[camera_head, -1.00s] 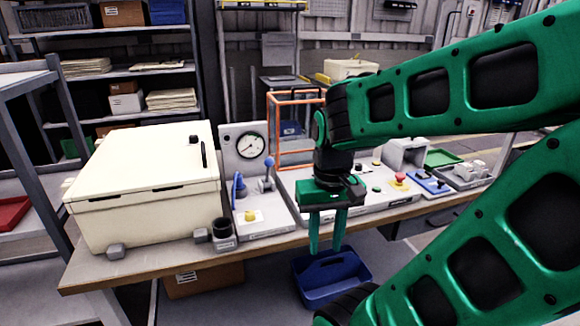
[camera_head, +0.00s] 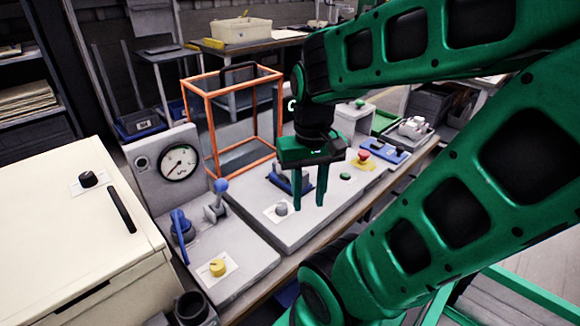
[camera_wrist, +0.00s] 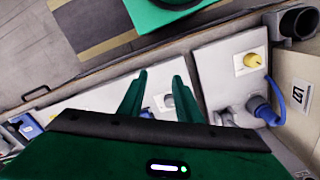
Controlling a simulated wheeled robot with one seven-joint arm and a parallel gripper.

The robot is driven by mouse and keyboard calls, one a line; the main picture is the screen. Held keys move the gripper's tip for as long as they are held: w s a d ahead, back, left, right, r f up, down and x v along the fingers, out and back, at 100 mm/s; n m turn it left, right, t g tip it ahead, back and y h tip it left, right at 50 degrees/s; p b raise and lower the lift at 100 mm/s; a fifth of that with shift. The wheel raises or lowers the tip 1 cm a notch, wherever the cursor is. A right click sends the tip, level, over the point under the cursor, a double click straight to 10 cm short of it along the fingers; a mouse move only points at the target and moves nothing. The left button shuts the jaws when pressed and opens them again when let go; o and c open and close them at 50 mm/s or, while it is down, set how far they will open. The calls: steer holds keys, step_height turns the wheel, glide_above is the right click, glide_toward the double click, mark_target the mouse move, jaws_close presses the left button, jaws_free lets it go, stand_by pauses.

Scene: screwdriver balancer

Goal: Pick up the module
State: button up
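No part is clearly marked as the module, and I cannot tell which one it is. One candidate is a grey part on a blue base (camera_head: 288,181) on the console, behind my gripper's fingers. Another is a grey-white part (camera_head: 414,128) in a tray at the far right. My gripper (camera_head: 308,204) hangs fingers down over the grey console (camera_head: 262,226), beside a grey knob (camera_head: 281,209). In the wrist view my gripper (camera_wrist: 160,84) has its two fingers apart, with nothing seen held between them.
An orange frame (camera_head: 214,125) stands at the console's back. To the left are a gauge panel (camera_head: 150,184), a blue-handled lever (camera_head: 217,204), a yellow knob (camera_head: 217,267) and a large cream box (camera_head: 70,235). A red button (camera_head: 363,155) sits to the right.

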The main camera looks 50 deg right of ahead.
steer(key=shift+w+a, duration=0.1)
steer(key=shift+a, duration=0.05)
steer(key=o, duration=0.3)
steer(key=shift+o, duration=0.9)
steer(key=shift+d+r+n, duration=0.3)
steer(key=shift+r, duration=0.45)
steer(key=w+d+r+n, duration=0.1)
steer(key=w+d, duration=0.2)
steer(key=w, duration=0.2)
steer(key=w+d+r+n, duration=0.1)
steer(key=w+d+n, duration=0.1)
steer(key=w+d, duration=0.2)
steer(key=w+d+r+n, duration=0.1)
steer(key=w+d+n, duration=0.1)
steer(key=w, duration=0.5)
steer(key=shift+w+d+r, duration=0.15)
steer(key=shift+d, duration=0.3)
steer(key=shift+w+d+r, duration=0.1)
steer(key=shift+w+d, duration=0.05)
steer(key=shift+d, duration=0.3)
step_height(320, 180, down, 4)
steer(key=shift+f, duration=0.2)
steer(key=shift+d+f, duration=0.15)
steer(key=shift+f, duration=1.25)
steer(key=shift+d+f, duration=0.1)
steer(key=shift+f, duration=1.25)
